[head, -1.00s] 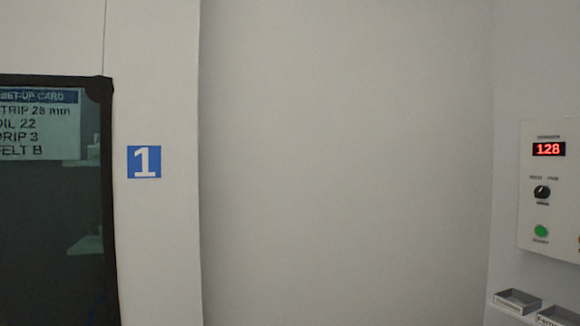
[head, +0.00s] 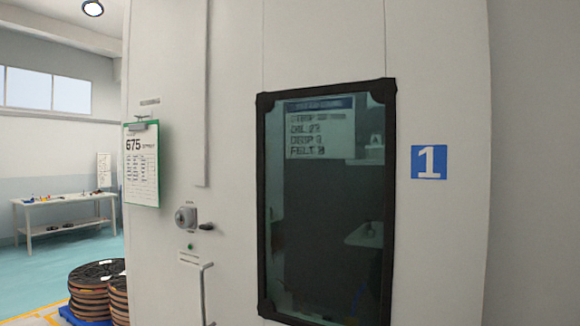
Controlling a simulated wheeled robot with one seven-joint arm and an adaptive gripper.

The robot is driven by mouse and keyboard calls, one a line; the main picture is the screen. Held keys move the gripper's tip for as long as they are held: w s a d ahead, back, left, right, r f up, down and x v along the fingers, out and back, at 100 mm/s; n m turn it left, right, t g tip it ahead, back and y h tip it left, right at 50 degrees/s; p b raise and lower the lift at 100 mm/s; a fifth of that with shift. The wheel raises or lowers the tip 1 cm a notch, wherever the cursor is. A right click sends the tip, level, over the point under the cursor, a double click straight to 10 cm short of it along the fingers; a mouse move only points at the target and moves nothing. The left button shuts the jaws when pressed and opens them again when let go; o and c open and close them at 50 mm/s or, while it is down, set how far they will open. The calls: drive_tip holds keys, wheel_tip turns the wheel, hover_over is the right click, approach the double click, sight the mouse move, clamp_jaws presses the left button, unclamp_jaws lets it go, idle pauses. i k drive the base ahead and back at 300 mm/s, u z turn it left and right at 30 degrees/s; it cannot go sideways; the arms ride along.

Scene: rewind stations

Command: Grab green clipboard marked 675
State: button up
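A green clipboard (head: 141,165) marked 675 hangs on the white cabinet wall at the left in the head view. It has a clip at its top and a white printed sheet with a green edge. It hangs upright, left of a dark-framed window. My gripper is not in view.
The white wall holds a black-framed window (head: 325,215), a blue sign (head: 429,162) with a 1, a round grey knob (head: 186,217) and a vertical handle (head: 205,292). Stacked reels (head: 92,284) stand on the floor at lower left. A table (head: 65,205) stands far left.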

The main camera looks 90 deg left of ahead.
sight(140, 140)
drive_tip(key=u, duration=3.7)
drive_tip(key=i, duration=0.5)
drive_tip(key=u, duration=2.15)
drive_tip(key=i, duration=2.1)
drive_tip(key=z, duration=1.9)
